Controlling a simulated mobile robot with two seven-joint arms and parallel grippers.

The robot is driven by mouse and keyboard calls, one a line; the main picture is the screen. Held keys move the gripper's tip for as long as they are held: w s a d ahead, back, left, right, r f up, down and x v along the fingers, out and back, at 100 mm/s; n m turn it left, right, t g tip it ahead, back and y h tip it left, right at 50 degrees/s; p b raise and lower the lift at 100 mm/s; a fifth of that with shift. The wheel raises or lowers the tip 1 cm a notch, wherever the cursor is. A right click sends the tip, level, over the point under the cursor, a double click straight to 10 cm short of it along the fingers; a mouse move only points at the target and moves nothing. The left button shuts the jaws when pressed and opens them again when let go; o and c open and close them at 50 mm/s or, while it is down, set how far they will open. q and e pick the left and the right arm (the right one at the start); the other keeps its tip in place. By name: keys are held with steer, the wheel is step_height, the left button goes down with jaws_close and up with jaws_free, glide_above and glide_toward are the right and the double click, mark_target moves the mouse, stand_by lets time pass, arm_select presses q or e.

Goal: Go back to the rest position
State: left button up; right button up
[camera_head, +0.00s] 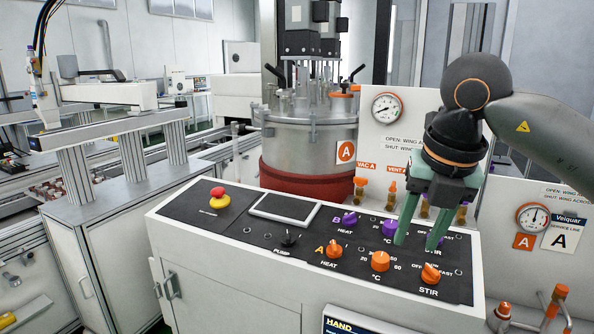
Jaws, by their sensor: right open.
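My right gripper (419,241) comes in from the right with its two green fingers pointing down over the right part of the control panel (211,235). The fingers are apart and nothing is between them. They hang close to the purple and orange knobs, and I cannot tell whether they touch the panel. An orange temperature knob (380,261) and an orange stir knob (431,274) are just in front of the fingers. The fingers partly cover the purple knobs behind. My left gripper is not in view.
A red emergency button (218,194), a small screen (284,209) and an orange heat knob (334,248) are on the panel. A steel vessel (308,150) and a gauge board (375,140) stand behind. A second gauge (533,217) is at right. Air above the panel's left is free.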

steer(key=a+f+n+g+y, duration=0.2)
steer(key=a+f+y, duration=0.1)
steer(key=a+f, duration=0.35)
steer(key=s+a+f+g+y, duration=0.1)
steer(key=s+a+g+y, duration=0.25)
steer(key=a+y, duration=0.45)
steer(key=s+a+g+y, duration=0.2)
steer(key=s+a+y, duration=0.3)
steer(key=a+y, duration=0.3)
steer(key=w+d+f+m+t+y, duration=0.1)
steer(key=w+d+f+m+t, duration=0.15)
steer(key=m+t, duration=0.45)
steer(key=w+d+f+m+t+y, duration=0.1)
steer(key=w+f+m+t, duration=0.1)
steer(key=w+m+t, duration=0.35)
steer(key=d+f+m+t+h, duration=0.5)
steer(key=f+m+h, duration=0.1)
steer(key=f+m, duration=0.25)
steer(key=d+f+m+t+h, duration=0.45)
steer(key=f+m+h, duration=0.25)
steer(key=f, duration=0.2)
steer(key=s+d+f+m+g+h, duration=0.2)
steer(key=s+d+f+g+h, duration=0.1)
steer(key=s+f, duration=0.6)
steer(key=s+d+f+m+g+h, duration=0.3)
steer(key=s+d+f+g, duration=0.2)
steer(key=s+f, duration=0.4)
step_height(320, 180, down, 4)
steer(key=shift+s+d+r, duration=0.15)
steer(key=shift+d, duration=0.45)
